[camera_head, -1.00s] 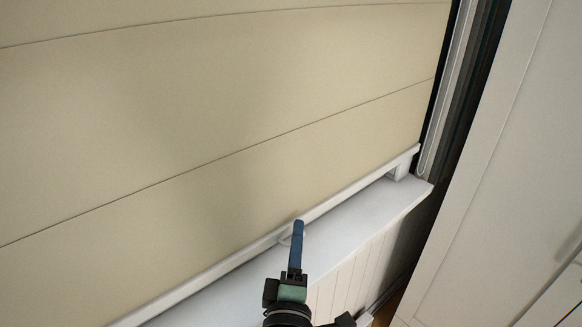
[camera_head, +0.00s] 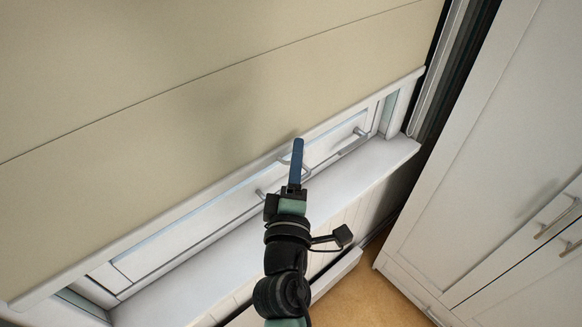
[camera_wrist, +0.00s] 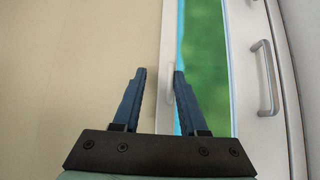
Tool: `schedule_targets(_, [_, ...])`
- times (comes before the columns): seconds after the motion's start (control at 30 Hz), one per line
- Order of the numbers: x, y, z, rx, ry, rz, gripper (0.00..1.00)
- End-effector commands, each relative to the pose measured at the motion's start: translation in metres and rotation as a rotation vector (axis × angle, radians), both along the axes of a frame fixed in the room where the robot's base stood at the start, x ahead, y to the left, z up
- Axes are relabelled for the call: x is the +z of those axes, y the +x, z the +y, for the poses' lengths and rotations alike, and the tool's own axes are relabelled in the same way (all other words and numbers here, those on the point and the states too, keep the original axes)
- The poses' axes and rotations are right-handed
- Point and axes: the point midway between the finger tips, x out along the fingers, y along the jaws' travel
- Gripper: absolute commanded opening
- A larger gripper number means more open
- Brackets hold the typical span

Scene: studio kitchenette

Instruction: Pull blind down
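The cream blind (camera_head: 190,120) hangs over the upper part of the window in the head view. Its pale bottom rail (camera_head: 130,232) is above the sill, with a strip of window showing below. My gripper (camera_head: 298,143) is at the middle of the rail, with a small pull (camera_head: 285,161) beside the finger. In the wrist view the fingers of my gripper (camera_wrist: 160,72) are apart, one over the blind (camera_wrist: 90,60), the other at the rail's window side. The rail (camera_wrist: 168,40) runs between them. No firm hold shows; contact is unclear.
The white sill (camera_head: 230,245) runs below the window. Window handles (camera_head: 352,140) stick out under the rail. A white cabinet (camera_head: 490,160) with bar handles stands close on the right. Wooden floor (camera_head: 350,295) shows at the bottom.

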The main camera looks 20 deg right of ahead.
Motion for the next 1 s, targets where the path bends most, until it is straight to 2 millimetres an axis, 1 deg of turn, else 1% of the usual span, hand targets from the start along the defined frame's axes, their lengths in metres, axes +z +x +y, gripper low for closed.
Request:
schedule_targets(0.03, [0.016, 0.0, 0.0, 0.0, -0.001, -0.002, 0.4])
schedule_targets(0.3, [0.053, 0.0, 0.0, 0.001, -0.001, -0.002, 0.4])
schedule_targets(0.33, [0.05, -0.003, 0.002, 0.002, 0.0, 0.0, 0.4])
schedule_targets(0.37, [0.041, -0.01, 0.006, 0.003, 0.001, 0.0, 0.4])
schedule_targets(0.4, [0.038, -0.018, 0.01, 0.003, 0.001, 0.0, 0.4])
schedule_targets(0.6, [0.035, -0.053, 0.026, 0.002, 0.0, 0.0, 0.4])
schedule_targets(0.7, [0.034, -0.066, 0.032, 0.002, 0.0, 0.0, 0.4])
schedule_targets(0.83, [0.034, -0.078, 0.038, 0.002, -0.001, 0.001, 0.4])
schedule_targets(1.0, [0.036, -0.084, 0.04, 0.001, -0.001, 0.0, 0.4])
